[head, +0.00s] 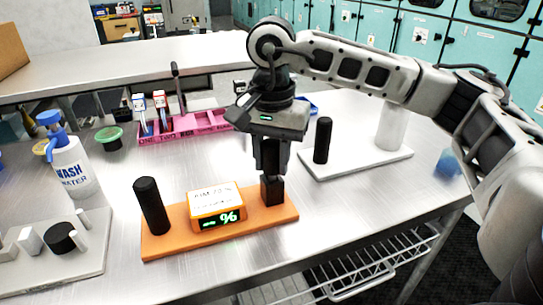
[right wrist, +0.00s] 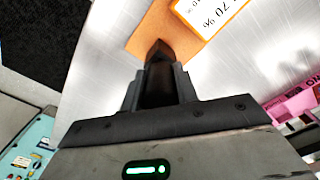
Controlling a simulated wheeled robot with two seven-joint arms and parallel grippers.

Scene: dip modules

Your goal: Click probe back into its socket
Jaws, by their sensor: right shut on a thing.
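An orange base (head: 165,247) lies on the metal bench. It carries an orange-and-white display box (head: 217,208) with green digits and a black upright cylinder (head: 151,205) at its left end. My right gripper (head: 271,172) points down over the base's right end. It is shut on a dark, block-shaped probe (head: 272,191), whose lower end is at the orange surface. The probe also shows between the fingers in the right wrist view (right wrist: 158,75). The socket is not clearly visible, so I cannot tell whether the probe is seated. My left gripper is not in view.
A white base (head: 345,168) with a black cylinder (head: 323,140) and a white cylinder (head: 392,125) stands right. A wash bottle (head: 76,170) and grey tray (head: 85,272) are left. A pink rack (head: 190,128) is behind. The bench's front edge is close.

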